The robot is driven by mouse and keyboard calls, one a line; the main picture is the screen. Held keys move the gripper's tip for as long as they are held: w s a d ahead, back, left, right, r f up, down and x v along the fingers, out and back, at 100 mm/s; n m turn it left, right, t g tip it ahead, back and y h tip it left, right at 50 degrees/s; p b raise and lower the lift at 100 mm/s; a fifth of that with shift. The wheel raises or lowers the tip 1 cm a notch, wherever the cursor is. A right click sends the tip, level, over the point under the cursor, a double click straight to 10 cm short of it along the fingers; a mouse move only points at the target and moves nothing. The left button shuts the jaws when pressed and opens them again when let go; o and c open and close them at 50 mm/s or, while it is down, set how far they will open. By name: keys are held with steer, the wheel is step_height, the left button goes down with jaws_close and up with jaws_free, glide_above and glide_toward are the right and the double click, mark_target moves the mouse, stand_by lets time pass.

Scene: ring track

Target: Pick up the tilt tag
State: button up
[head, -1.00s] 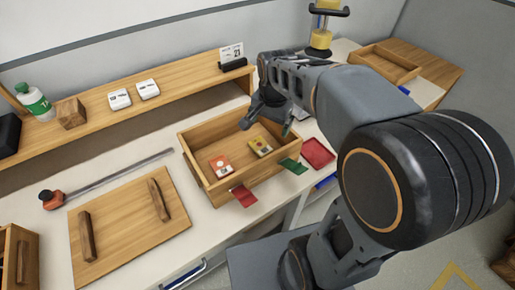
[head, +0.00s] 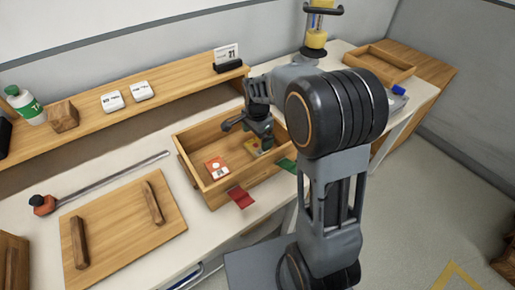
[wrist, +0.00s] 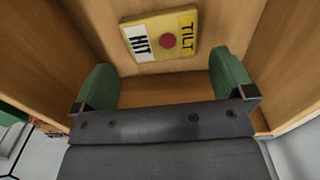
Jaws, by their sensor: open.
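The tilt tag is a flat yellow and white block with a red dot, lettered TILT and HIT. It lies in the wooden box; it shows in the wrist view (wrist: 168,41) and, partly hidden by my gripper, in the head view (head: 252,146). My gripper (head: 248,134) is over the box, pointing down. In the wrist view its green-padded fingers (wrist: 165,84) are wide apart with nothing between them. The tag lies beyond the fingertips in that view, near the box wall.
An orange-red and white tag (head: 216,167) lies in the same wooden box (head: 196,181), left of the tilt tag. A red tab (head: 240,197) and a green tab (head: 287,164) are at its front. A wooden board with two handles (head: 122,226) lies to the left.

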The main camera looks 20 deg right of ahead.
mark_target(257, 146)
steer(key=shift+w+f, duration=0.1)
steer(key=shift+f, duration=2.5)
steer(key=shift+c, duration=0.2)
steer(key=c, duration=0.6)
